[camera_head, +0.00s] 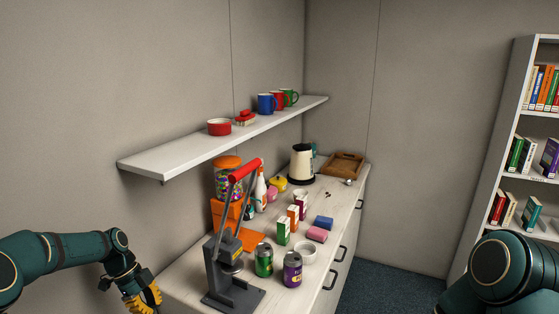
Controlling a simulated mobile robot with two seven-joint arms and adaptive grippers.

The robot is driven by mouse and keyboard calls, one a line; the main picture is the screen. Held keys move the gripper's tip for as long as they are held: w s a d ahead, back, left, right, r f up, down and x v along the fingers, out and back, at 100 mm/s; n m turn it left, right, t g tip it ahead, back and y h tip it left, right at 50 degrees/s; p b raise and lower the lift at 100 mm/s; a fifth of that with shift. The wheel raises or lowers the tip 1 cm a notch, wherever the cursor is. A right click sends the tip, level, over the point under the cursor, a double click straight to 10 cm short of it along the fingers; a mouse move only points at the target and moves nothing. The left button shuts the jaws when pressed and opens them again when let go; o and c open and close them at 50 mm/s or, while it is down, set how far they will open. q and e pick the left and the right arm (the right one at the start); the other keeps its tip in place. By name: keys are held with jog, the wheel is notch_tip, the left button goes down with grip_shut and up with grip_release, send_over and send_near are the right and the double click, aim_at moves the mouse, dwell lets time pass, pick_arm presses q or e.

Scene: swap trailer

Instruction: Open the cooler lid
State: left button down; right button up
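No cooler or cooler lid can be made out in the head view. My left gripper (147,297), with yellow and black fingers, hangs at the lower left near the near left end of the counter. It is small and partly cut off by the bottom edge, so its opening does not show. Of my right arm only a dark green link shows at the lower right; the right gripper is outside the picture.
A pale counter (343,198) bears a lever press (220,270), cans, a white bowl (306,251), small boxes, a candy jar (227,180) and a kettle (301,164). A wall shelf (165,158) holds mugs. A bookcase (498,150) stands right; carpet (380,288) between is clear.

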pick_arm(q)
jog(key=s+d+f+n+t+b, duration=0.1)
jog(key=s+d+f+n, duration=0.3)
jog(key=d+f, duration=0.5)
jog(key=s+d+f+n+t+b, duration=0.1)
jog(key=s+d+f+n+b, duration=0.1)
jog(key=d+f+n, duration=0.65)
jog(key=s+d+f+n+b, duration=0.1)
jog(key=s+d+n, duration=0.3)
jog(key=s, duration=0.2)
jog(key=s+d+f+n+t+y, duration=0.1)
jog(key=s+d+f+n, duration=0.1)
jog(key=s+d+n, duration=0.2)
jog(key=s+n, duration=0.1)
jog(key=s, duration=0.2)
jog(key=shift+d+f+t+b, duration=0.2)
jog(key=shift+d+t+b, duration=0.1)
jog(key=shift+d+b, duration=0.05)
jog(key=shift+w+m, duration=0.1)
jog(key=shift+m, duration=0.15)
